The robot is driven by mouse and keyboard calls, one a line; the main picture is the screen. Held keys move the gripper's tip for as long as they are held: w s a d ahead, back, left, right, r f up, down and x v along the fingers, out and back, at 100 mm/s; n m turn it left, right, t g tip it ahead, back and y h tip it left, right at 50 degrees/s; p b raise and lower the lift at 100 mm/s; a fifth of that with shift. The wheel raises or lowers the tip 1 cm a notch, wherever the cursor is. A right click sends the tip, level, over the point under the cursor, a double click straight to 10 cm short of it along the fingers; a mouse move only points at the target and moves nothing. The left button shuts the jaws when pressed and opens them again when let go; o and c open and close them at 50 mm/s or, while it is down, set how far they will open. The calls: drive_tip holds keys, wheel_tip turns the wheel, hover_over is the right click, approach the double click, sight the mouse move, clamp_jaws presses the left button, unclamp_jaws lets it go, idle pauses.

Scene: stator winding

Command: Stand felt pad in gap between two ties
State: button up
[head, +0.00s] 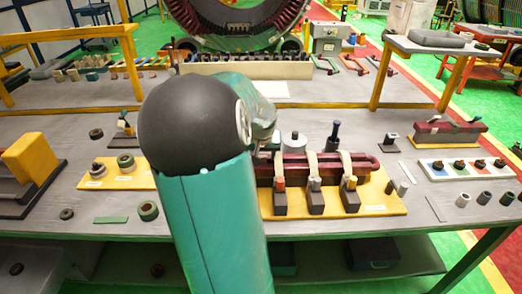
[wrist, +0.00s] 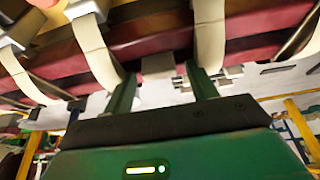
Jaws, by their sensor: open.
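A dark red coil bar (head: 331,168) lies on dark blocks over a yellow board, with several cream ties around it. In the wrist view the bar (wrist: 157,42) crosses the top, with one cream tie (wrist: 95,50) at left and another tie (wrist: 208,38) at right; a gap lies between them. In the head view my arm mostly hides the gripper. I cannot tell for sure which piece is the felt pad; a flat green strip (head: 111,219) lies at front left.
A yellow board (head: 385,209) carries the coil and its clamps. A white tray (head: 440,174) with coloured squares stands to the right, with several grey cylinders in front. Rings and a black-and-yellow block (head: 30,165) stand at left. Yellow frame posts (head: 376,80) rise behind.

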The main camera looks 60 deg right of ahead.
drive_tip(key=v, duration=1.3)
drive_tip(key=shift+r, duration=0.4)
drive_tip(key=shift+a, duration=0.25)
drive_tip(key=w+a+n+t+y, duration=0.1)
drive_tip(key=w+a+n+t, duration=0.3)
drive_tip(key=a, duration=0.8)
drive_tip(key=w+a+n+g+y, duration=0.1)
drive_tip(key=w+a+n+y, duration=0.15)
drive_tip(key=w+a, duration=0.7)
drive_tip(key=s+a+n, duration=0.3)
drive_tip(key=a, duration=0.8)
drive_tip(key=s+a+f+n, duration=0.1)
drive_tip(key=s+a+n, duration=0.2)
drive_tip(key=a, duration=0.8)
drive_tip(key=shift+s+a+f+t, duration=0.25)
drive_tip(key=shift+s+a+t, duration=0.1)
drive_tip(key=shift+s, duration=0.45)
drive_tip(key=shift+y, duration=0.25)
